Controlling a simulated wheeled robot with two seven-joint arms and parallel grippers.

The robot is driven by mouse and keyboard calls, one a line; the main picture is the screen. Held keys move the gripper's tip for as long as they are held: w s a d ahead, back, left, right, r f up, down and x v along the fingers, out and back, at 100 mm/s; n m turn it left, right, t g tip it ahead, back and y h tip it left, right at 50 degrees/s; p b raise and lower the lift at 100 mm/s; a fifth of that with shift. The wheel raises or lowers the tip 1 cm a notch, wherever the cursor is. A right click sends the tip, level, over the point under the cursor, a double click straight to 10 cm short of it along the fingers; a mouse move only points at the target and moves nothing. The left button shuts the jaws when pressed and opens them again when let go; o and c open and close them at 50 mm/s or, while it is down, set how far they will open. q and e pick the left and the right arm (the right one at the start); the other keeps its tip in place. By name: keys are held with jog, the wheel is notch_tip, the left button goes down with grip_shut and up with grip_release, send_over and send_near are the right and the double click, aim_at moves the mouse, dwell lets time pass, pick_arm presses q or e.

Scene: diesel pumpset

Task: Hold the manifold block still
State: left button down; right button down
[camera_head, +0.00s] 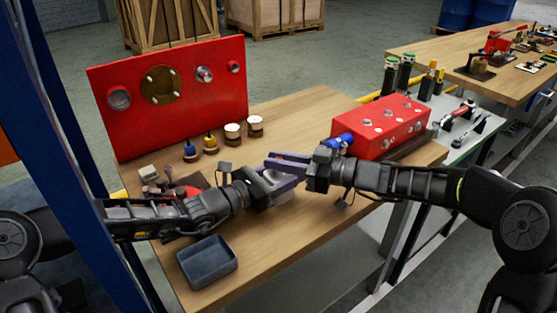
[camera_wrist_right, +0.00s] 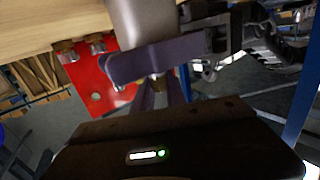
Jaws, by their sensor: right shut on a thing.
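A grey block, which I take as the manifold block (camera_head: 284,197), sits low between my two grippers over the wooden table. It also shows as a pale grey body at the top of the right wrist view (camera_wrist_right: 143,20). My left gripper (camera_head: 276,187) has its purple fingers against the block, one along its near face; the far finger is hidden. My right gripper (camera_head: 284,162) is just above. Its narrow fingers (camera_wrist_right: 162,92) are close together at a small brass-coloured part (camera_wrist_right: 155,76), partly hidden behind the left finger.
A red panel (camera_head: 215,115) with round fittings stands at the back left. Several small capped parts (camera_head: 210,143) stand before it. An empty grey tray (camera_head: 207,262) lies at the front. A red box (camera_head: 382,127) is behind my right arm. The table's middle back is bare.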

jog(key=c, duration=1.5)
grip_release()
jog(key=shift+m+t, duration=0.3)
jog(key=shift+t, duration=0.1)
jog(key=m+t+h, duration=0.1)
jog(key=t, duration=0.1)
jog(key=m+t+h, duration=0.2)
jog(key=shift+s+a, duration=0.1)
jog(key=shift+a, duration=0.05)
jog(key=shift+m+t+h, duration=1)
jog(key=shift+m+t, duration=0.1)
jog(key=shift+t, duration=0.1)
jog(key=shift+c, duration=0.2)
